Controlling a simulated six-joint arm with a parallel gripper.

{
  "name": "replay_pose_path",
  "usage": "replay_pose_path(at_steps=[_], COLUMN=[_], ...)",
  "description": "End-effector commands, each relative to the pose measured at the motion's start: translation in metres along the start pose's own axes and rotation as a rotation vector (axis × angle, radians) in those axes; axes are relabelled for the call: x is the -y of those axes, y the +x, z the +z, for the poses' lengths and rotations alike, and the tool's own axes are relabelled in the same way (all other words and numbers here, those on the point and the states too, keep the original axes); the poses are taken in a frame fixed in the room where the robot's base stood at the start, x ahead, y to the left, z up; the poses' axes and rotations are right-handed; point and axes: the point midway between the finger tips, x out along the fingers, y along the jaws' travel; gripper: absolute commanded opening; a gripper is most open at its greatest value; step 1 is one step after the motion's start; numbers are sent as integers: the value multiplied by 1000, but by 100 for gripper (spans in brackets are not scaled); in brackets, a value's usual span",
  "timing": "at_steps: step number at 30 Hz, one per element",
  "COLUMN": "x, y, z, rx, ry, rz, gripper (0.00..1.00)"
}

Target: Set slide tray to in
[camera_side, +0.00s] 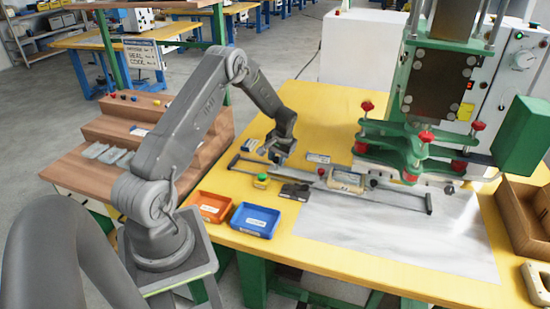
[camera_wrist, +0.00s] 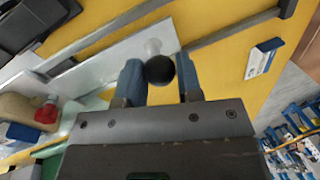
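The slide tray (camera_side: 308,177) is a pale metal plate between dark rails at the front of the green press in the side view. In the wrist view the tray plate (camera_wrist: 105,72) runs diagonally, with a round black knob (camera_wrist: 160,70) at its near end. My gripper (camera_side: 277,156) is down at the left end of the tray. In the wrist view my gripper (camera_wrist: 160,82) has its two blue fingers apart, one on each side of the knob. A narrow gap seems to show beside the knob; contact is hard to tell. In the side view my gripper hides the knob.
The press (camera_side: 430,100) with red knobs stands behind the tray's right part. An orange bin (camera_side: 209,207) and a blue bin (camera_side: 255,220) sit at the table's front left. A green button (camera_side: 262,180) and a dark block (camera_side: 295,191) lie close in front of the rails.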

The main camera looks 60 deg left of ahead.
Motion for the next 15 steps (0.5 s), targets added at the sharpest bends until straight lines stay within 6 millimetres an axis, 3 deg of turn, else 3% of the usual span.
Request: replay_pose_path(at_steps=[7, 15], x=[0, 1], y=[0, -2], z=[0, 0], rx=[0, 0], ry=[0, 0], rz=[0, 0], gripper=[57, 57])
